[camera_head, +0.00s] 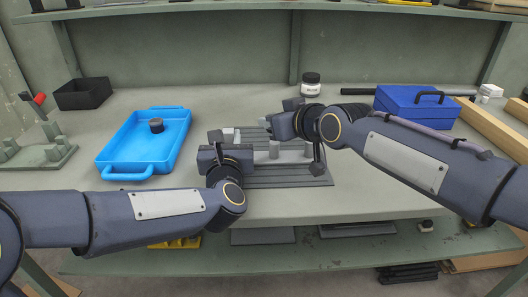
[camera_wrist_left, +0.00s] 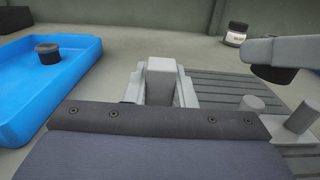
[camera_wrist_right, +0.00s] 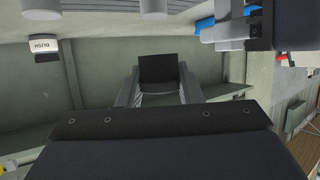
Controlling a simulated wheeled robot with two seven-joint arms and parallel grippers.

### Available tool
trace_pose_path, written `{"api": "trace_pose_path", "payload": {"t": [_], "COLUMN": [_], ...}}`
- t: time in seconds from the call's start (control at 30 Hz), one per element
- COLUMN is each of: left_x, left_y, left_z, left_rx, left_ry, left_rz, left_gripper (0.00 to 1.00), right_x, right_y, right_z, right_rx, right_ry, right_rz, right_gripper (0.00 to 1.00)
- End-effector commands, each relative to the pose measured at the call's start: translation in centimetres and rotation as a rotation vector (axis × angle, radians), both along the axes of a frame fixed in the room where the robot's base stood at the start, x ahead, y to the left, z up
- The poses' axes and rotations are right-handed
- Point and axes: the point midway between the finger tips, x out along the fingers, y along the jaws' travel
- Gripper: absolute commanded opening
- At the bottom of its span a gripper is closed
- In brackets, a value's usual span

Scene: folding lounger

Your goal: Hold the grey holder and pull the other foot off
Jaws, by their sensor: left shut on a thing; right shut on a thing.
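My left gripper (camera_wrist_left: 160,92) is shut on a light grey block (camera_wrist_left: 162,66) at the holder's left side. The posts (camera_wrist_left: 298,122) stand to its right. My right gripper (camera_wrist_right: 158,85) is shut on a black foot (camera_wrist_right: 160,68). In the left wrist view this foot (camera_wrist_left: 274,73) shows under a grey finger, above the posts and seemingly clear of them. In the head view the right gripper (camera_head: 267,122) hides the foot. Another black foot (camera_head: 156,125) lies in the blue tray (camera_head: 128,170).
A black box (camera_head: 83,93) stands back left, and a grey fixture with a red handle (camera_head: 40,99) at far left. A jar (camera_head: 310,85) stands behind the holder. A blue case (camera_head: 415,105) and wooden planks (camera_head: 495,130) are at right.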

Motion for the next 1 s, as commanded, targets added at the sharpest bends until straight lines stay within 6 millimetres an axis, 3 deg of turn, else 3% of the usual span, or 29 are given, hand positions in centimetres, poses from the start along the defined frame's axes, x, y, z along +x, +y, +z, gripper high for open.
{"api": "trace_pose_path", "payload": {"t": [0.03, 0.3, 0.33, 0.5, 1.0], "left_x": [-0.03, -0.03, -0.03, -0.03, -0.99], "left_y": [0.01, 0.01, 0.01, 0.00, -0.06], "left_z": [-0.86, -0.86, -0.82, -0.53, -0.20], "left_rx": [0.004, 0.004, 0.004, 0.003, 0.002], "left_ry": [0.019, 0.019, 0.018, 0.011, 0.005], "left_rz": [-0.002, -0.002, -0.002, -0.001, -0.003], "left_gripper": [0.00, 0.00, 0.26, 0.48, 0.49], "right_x": [0.00, -0.01, -0.01, 0.00, -0.01], "right_y": [-0.01, -0.03, -0.03, -0.02, -0.02], "right_z": [0.06, 0.14, 0.14, 0.15, 0.20], "right_rx": [0.000, 0.000, 0.000, 0.000, 0.000], "right_ry": [-0.001, 0.000, 0.000, 0.000, 0.000], "right_rz": [0.000, -0.001, -0.001, -0.001, 0.000], "right_gripper": [0.00, 0.00, 0.00, 0.00, 0.00]}}
